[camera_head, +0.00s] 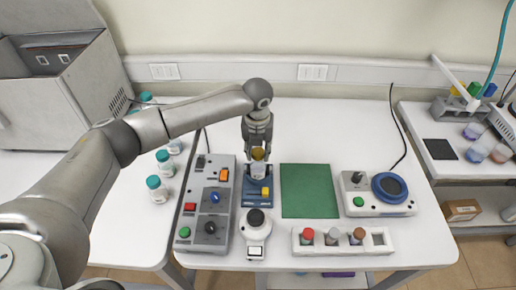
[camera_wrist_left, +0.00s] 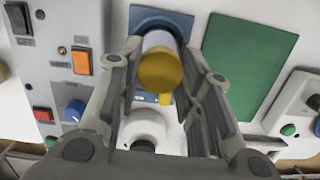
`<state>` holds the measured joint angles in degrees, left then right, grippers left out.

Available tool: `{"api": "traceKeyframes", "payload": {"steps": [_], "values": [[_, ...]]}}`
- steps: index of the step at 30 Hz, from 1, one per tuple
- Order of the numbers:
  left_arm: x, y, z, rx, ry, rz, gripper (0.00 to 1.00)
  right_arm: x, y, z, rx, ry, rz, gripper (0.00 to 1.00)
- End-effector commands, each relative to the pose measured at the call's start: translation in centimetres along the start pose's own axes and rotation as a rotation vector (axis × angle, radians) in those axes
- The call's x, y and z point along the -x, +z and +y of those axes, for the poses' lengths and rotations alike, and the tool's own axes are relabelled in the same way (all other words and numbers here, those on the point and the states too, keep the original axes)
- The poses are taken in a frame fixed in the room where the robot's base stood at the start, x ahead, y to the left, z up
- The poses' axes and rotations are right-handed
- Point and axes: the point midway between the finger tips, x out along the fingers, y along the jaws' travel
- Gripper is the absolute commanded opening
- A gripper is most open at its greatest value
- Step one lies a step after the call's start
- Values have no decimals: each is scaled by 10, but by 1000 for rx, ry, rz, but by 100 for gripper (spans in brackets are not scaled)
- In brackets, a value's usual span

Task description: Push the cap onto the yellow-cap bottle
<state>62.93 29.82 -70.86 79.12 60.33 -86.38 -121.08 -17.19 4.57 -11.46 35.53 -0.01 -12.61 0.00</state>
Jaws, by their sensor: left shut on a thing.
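The yellow-cap bottle (camera_head: 258,171) stands upright on a blue stand (camera_head: 249,193), with its yellow cap (camera_head: 257,154) on top. In the left wrist view, the cap (camera_wrist_left: 160,72) faces the camera and the pale bottle body (camera_wrist_left: 160,40) shows behind it. My left gripper (camera_head: 258,150) points down from above, and its fingers (camera_wrist_left: 163,46) lie on both sides of the bottle near the cap. It is shut on the bottle, but the exact contact point is partly hidden. I cannot tell whether the cap is fully seated. My right gripper is not in view.
A grey control box (camera_head: 210,210) stands left of the stand and a green mat (camera_head: 308,190) lies right of it. A white round device (camera_head: 256,228) is in front. A bottle rack (camera_head: 343,250) and a blue-topped device (camera_head: 380,207) stand further right. Teal-capped bottles (camera_head: 157,189) stand left.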

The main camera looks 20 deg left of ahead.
Motion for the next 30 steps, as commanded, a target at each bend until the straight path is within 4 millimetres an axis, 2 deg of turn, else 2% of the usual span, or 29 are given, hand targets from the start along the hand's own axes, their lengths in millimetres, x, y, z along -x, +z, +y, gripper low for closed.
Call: {"api": "traceKeyframes", "payload": {"steps": [3,4,9,16,21,30], "values": [[0,0,0,0,0,0,25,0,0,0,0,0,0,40],[0,0,0,0,0,0,38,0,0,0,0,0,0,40],[0,0,0,0,0,0,59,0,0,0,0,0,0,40],[0,0,0,0,0,0,59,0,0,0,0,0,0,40],[0,0,0,0,0,0,80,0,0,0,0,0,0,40],[0,0,0,0,0,0,80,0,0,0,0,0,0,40]]}}
